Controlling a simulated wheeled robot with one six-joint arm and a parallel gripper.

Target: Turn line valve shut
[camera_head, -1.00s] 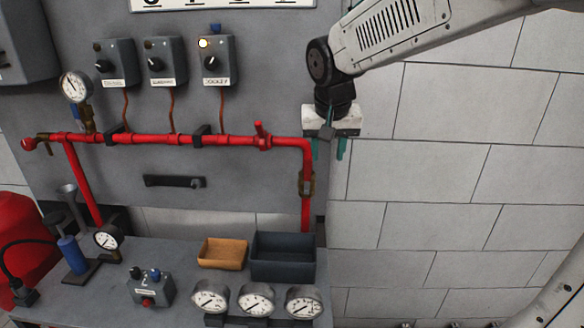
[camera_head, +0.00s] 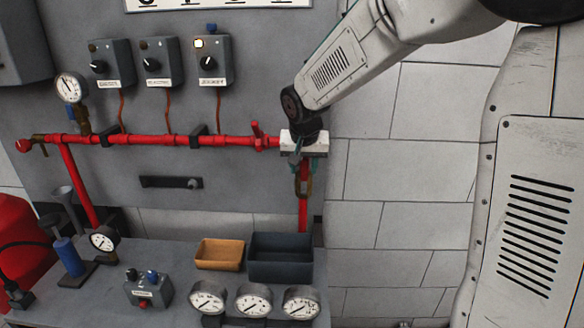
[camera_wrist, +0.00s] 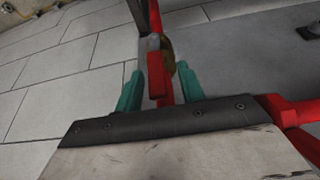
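The red pipe (camera_head: 170,141) runs along the grey panel and turns down at its right end. A brass valve body (camera_head: 303,186) sits on the vertical run; in the wrist view the brass (camera_wrist: 168,57) shows behind a red lever (camera_wrist: 154,70). My gripper (camera_head: 302,163) is at the pipe's corner, just above the brass body, and hides the bend. In the wrist view its teal fingers (camera_wrist: 160,88) are apart, with the red lever and pipe between them. I cannot tell whether either finger touches the lever. Another red handle (camera_head: 257,130) stands on the horizontal pipe, left of my gripper.
Three switch boxes (camera_head: 158,64) hang above the pipe. Below, the bench (camera_head: 100,290) holds an orange tray (camera_head: 219,255), a dark bin (camera_head: 280,270) and several gauges (camera_head: 254,300). The white block wall (camera_head: 400,180) to the right is clear.

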